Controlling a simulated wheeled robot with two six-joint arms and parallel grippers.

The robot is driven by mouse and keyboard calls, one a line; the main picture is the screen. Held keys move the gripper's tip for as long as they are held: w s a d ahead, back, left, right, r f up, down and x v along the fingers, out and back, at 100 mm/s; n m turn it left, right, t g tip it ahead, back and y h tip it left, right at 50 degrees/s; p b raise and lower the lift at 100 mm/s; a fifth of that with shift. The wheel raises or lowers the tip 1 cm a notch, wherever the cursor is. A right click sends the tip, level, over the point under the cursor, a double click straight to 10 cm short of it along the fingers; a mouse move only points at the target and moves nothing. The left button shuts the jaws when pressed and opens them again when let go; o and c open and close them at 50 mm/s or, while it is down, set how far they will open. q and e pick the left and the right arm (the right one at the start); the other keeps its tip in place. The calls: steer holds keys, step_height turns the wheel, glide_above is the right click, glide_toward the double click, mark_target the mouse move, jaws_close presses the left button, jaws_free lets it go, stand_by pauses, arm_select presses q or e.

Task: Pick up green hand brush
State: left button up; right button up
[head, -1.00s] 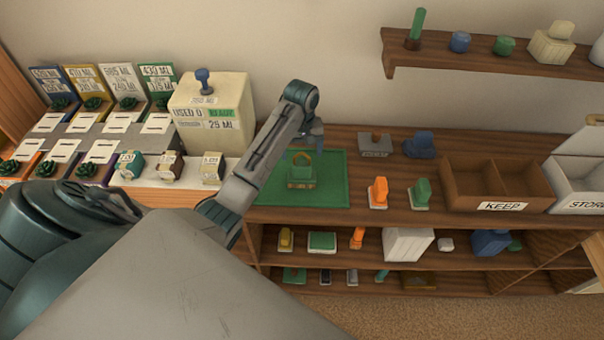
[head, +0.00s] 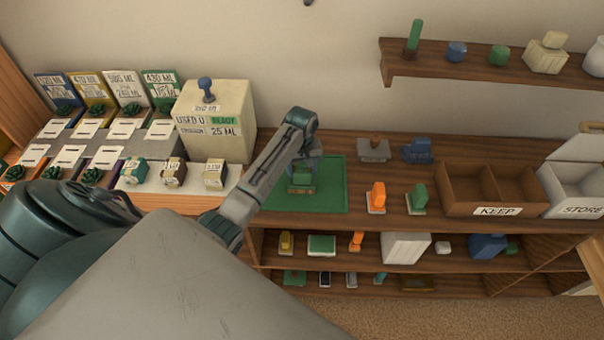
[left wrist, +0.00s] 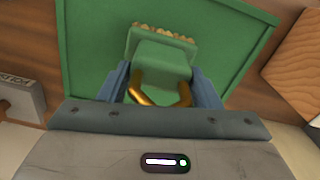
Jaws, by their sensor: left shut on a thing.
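The green hand brush (head: 302,187) has a block body, pale bristles along one edge and a gold loop, and stands on the green mat (head: 331,196). In the left wrist view the brush (left wrist: 160,60) lies between the two blue-grey fingers, with its bristles at the far side. My left gripper (head: 303,167) is over it from above and shut on it. In the left wrist view the gripper (left wrist: 162,88) has a finger on each side of the brush. The head view partly hides the brush behind the gripper. My right gripper is not in view.
An orange item (head: 376,196) and a green item (head: 418,197) stand right of the mat. A grey block (head: 374,150) and a blue item (head: 417,151) are behind them. The KEEP crate (head: 462,206) and STORE crate (head: 571,207) are farther right. A cream dispenser (head: 226,95) stands left.

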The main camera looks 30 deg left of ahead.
mark_target(302, 168)
arm_select(q)
steer(key=shift+w+r+b, duration=0.1)
steer(key=shift+r+b, duration=0.3)
step_height(302, 168, up, 2)
steer(key=shift+r+b, duration=0.1)
steer(key=shift+b, duration=0.75)
steer(key=s+d, duration=0.3)
steer(key=d, duration=0.1)
steer(key=s+d+r+p, duration=0.1)
steer(key=s+d, duration=0.3)
steer(key=s+d+r+p, duration=0.1)
steer(key=s+d, duration=0.2)
steer(key=d, duration=0.1)
steer(key=shift+s+d, duration=0.15)
steer(key=shift+s, duration=0.05)
